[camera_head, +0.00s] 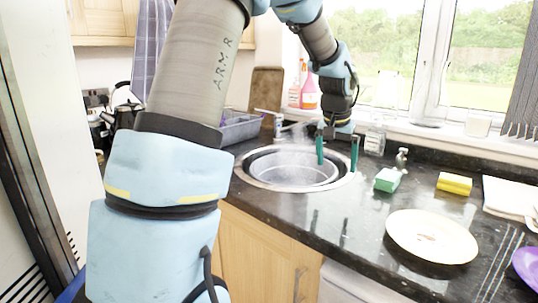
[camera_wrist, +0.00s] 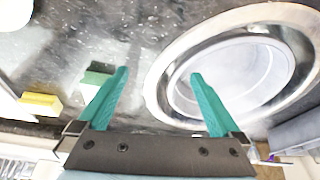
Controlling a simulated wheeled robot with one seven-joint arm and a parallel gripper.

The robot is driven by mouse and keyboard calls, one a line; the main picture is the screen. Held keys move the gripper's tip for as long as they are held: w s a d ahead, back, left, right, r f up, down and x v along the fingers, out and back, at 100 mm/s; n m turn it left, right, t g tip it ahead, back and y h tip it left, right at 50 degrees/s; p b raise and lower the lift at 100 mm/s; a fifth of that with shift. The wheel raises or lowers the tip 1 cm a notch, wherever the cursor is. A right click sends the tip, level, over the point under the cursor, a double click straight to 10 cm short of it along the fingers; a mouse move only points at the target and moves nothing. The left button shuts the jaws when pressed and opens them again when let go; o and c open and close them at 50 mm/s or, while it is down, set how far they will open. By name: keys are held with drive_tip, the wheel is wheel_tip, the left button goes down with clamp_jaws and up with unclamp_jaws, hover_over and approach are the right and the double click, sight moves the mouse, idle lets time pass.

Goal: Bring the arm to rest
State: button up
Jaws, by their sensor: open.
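My arm reaches from the left foreground over the counter in the head view. My gripper (camera_head: 337,150) hangs pointing down with two green fingers set apart, above the right rim of the round sink (camera_head: 248,183). In the wrist view my gripper (camera_wrist: 158,95) is open, and nothing is between its fingers. The sink (camera_wrist: 165,80) lies to the right there, with one finger in front of its rim.
A green sponge (camera_head: 388,180), a yellow sponge (camera_head: 454,184) and a white plate (camera_head: 431,237) lie on the dark counter right of the sink. Bottles (camera_head: 309,92) stand on the window sill behind. A grey rack (camera_head: 240,128) stands behind the sink.

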drive_tip(key=s+a+f+n, duration=0.1)
drive_tip(key=s+a, duration=0.1)
drive_tip(key=a, duration=0.4)
drive_tip(key=s+a+f+n, duration=0.1)
drive_tip(key=s+a+f, duration=0.1)
drive_tip(key=a, duration=0.3)
drive_tip(key=s+a+f+n+y, duration=0.1)
drive_tip(key=s+a, duration=0.2)
drive_tip(key=a, duration=0.3)
drive_tip(key=shift+s+a+f+g, duration=0.15)
drive_tip(key=shift+a+g, duration=0.2)
drive_tip(key=shift+g, duration=0.05)
drive_tip(key=s+a+f+n, duration=0.2)
drive_tip(key=s+a+f, duration=0.1)
drive_tip(key=s+a, duration=0.6)
drive_tip(key=shift+s+f+g+y, duration=0.2)
drive_tip(key=shift+g+y, duration=0.1)
drive_tip(key=shift+g, duration=0.1)
